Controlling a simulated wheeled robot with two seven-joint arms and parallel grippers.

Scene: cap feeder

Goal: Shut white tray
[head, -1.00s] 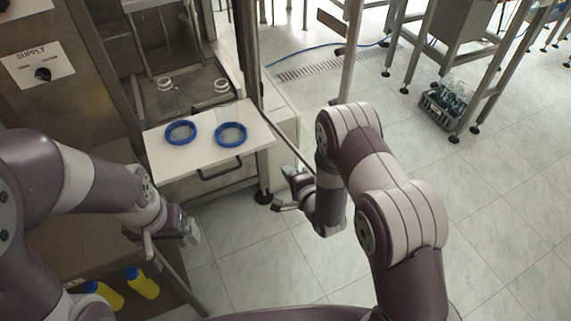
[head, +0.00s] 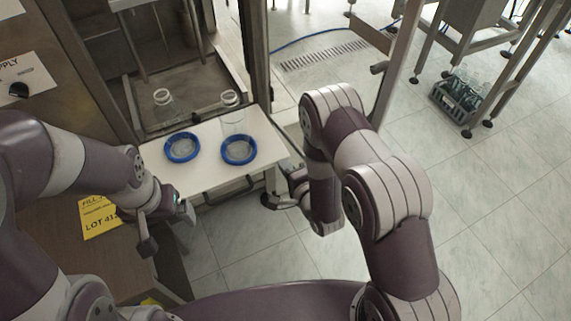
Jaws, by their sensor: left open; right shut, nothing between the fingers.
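The white tray (head: 205,179) sticks out from the front of the metal machine, pulled out, with a dark handle (head: 229,192) on its front. Two blue rings (head: 181,147) (head: 239,150) sit on it. Clear bottles with pale necks (head: 162,97) (head: 229,98) appear to rise from the rings, though their bodies are hard to see. My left gripper (head: 168,231) is open and empty, in front of the tray's left corner and apart from the handle. My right gripper (head: 271,201) is shut and empty, near the tray's right front corner; whether it touches is unclear.
A yellow label (head: 100,217) lies on a brown surface at the left, below my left arm. A dark crate of bottles (head: 460,100) stands on the floor at the far right. The tiled floor in front of the tray is open.

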